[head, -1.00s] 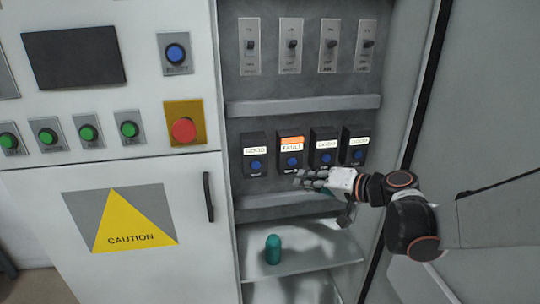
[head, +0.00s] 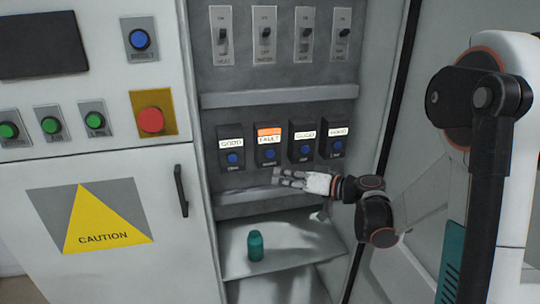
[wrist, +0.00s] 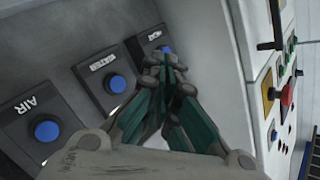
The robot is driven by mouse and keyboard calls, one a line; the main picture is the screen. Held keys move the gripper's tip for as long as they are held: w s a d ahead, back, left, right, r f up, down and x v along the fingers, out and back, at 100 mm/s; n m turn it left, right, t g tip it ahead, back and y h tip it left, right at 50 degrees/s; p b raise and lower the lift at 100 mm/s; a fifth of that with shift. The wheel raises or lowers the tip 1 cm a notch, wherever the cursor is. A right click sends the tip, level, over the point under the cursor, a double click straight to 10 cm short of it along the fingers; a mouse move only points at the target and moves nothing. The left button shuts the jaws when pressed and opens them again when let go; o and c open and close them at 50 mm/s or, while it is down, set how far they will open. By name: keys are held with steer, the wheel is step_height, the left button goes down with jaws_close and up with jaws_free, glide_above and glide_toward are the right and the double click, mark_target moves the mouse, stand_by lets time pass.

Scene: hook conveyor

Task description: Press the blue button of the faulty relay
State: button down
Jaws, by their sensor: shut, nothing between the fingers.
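Several black relay boxes with blue buttons sit in a row inside the open cabinet. The faulty relay (head: 268,148), second from the left in the head view, has an orange lit strip over "FAULT"; its blue button (head: 269,154) is uncovered. The others show white "GOOD" labels. My gripper (head: 280,177) is shut and empty, pointing left just below the faulty relay in the picture. Contact cannot be told.
A teal cylinder (head: 256,246) stands on the lower shelf (head: 290,240). A grey ledge (head: 235,208) runs below the relays, and switches (head: 264,35) sit above. The cabinet door (head: 440,170) stands at right. A red emergency button (head: 151,120) is on the left panel.

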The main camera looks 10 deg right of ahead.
steer(key=shift+w, duration=3.9)
steer(key=shift+w, duration=0.1)
steer(key=shift+w, duration=0.3)
steer(key=shift+w, duration=0.45)
steer(key=shift+s, duration=0.85)
steer(key=shift+s, duration=0.1)
steer(key=s, duration=0.4)
steer(key=shift+s+b, duration=0.35)
steer(key=shift+s, duration=0.05)
